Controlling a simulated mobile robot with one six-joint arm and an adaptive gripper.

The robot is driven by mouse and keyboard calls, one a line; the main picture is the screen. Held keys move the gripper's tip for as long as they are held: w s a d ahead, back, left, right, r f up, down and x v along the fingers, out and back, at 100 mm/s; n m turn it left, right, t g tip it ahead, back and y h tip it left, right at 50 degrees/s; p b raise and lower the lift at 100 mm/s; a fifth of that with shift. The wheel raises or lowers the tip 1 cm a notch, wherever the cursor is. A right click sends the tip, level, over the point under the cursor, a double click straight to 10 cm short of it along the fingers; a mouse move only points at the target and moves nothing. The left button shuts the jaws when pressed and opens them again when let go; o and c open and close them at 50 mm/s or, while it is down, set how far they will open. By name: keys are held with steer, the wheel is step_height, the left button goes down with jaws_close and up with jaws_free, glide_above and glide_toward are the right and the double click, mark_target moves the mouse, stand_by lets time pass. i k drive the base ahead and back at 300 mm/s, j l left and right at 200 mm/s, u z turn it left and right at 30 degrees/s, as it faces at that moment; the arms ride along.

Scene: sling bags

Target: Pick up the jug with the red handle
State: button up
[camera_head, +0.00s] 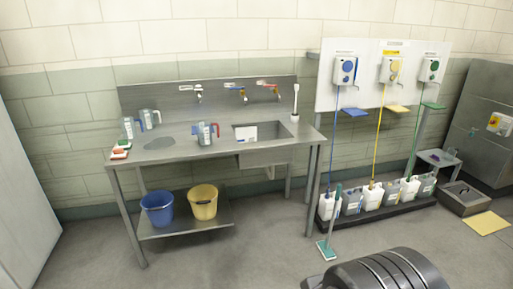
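A clear jug with a red handle (204,134) stands upright on the steel sink table (180,150), left of the sink basin. Its handle points to the right. Two other clear jugs stand at the table's back left: a front one (128,128) and a rear one (149,119). At least one blue handle shows between them; which jug it belongs to is hard to tell. My gripper is not in view.
Brushes with red and green parts (121,149) lie at the table's left end. A white brush (295,103) stands at its right end. A blue bucket (157,208) and yellow bucket (203,202) sit on the lower shelf. A green-headed mop (326,249) and several canisters (373,196) stand right.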

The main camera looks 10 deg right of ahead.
mark_target(204, 127)
steer(key=i+j, duration=0.2)
steer(key=i, duration=0.3)
steer(key=i+j, duration=0.2)
steer(key=i, duration=0.35)
steer(key=i+j, duration=0.25)
steer(key=i, duration=0.25)
steer(key=i+j, duration=0.2)
steer(key=i, duration=0.3)
steer(key=i+j, duration=0.2)
steer(key=i, duration=0.35)
steer(key=i+j, duration=0.2)
steer(key=i, duration=0.3)
steer(key=z, duration=0.05)
